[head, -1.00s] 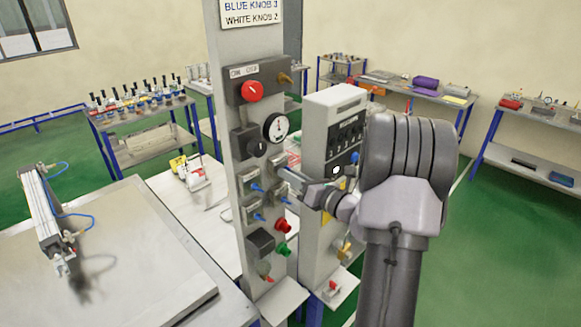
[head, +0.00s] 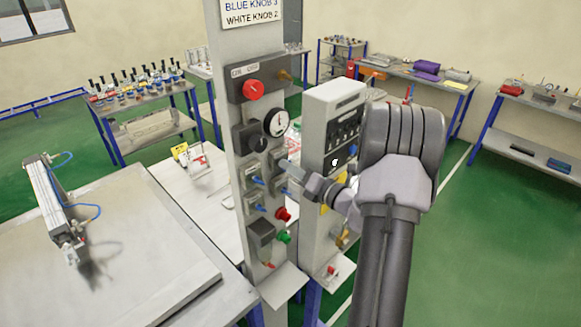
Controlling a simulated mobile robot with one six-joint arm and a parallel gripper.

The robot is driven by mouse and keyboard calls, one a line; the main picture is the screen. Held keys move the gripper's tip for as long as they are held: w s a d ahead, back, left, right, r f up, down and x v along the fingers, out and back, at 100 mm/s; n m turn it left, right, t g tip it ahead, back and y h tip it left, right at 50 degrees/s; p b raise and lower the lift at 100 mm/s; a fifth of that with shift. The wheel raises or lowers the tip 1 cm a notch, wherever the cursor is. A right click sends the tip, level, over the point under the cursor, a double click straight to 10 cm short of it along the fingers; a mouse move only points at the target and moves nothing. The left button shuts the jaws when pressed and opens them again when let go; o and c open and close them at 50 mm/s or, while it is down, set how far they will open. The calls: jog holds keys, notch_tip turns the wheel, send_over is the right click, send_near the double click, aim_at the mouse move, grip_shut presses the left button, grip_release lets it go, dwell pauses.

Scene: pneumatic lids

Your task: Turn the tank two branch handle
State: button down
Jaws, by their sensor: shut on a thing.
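A grey upright panel (head: 232,110) in the head view carries a red knob (head: 253,90), a round gauge (head: 276,122), a dark knob (head: 260,143) and several small valve blocks with blue handles (head: 257,180). Below them are a red button (head: 283,214) and a green button (head: 284,237). My gripper (head: 291,172) reaches from the right to the panel's right-hand valve block. Its jaws are shut at a small handle there, which is mostly hidden by the fingers. I cannot read which branch this handle belongs to.
A second panel with a white box (head: 334,105) stands close behind my gripper. A grey bench (head: 130,250) with a pneumatic cylinder (head: 50,205) is at the left. Tables with parts stand along the walls. Green floor is free at the right.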

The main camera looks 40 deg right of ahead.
jog(key=c, duration=1.6)
grip_release()
jog(key=s+d+b, duration=0.1)
jog(key=s+b, duration=0.1)
jog(key=s, duration=1.5)
jog(key=shift+s+d, duration=0.2)
jog(key=shift+s, duration=0.05)
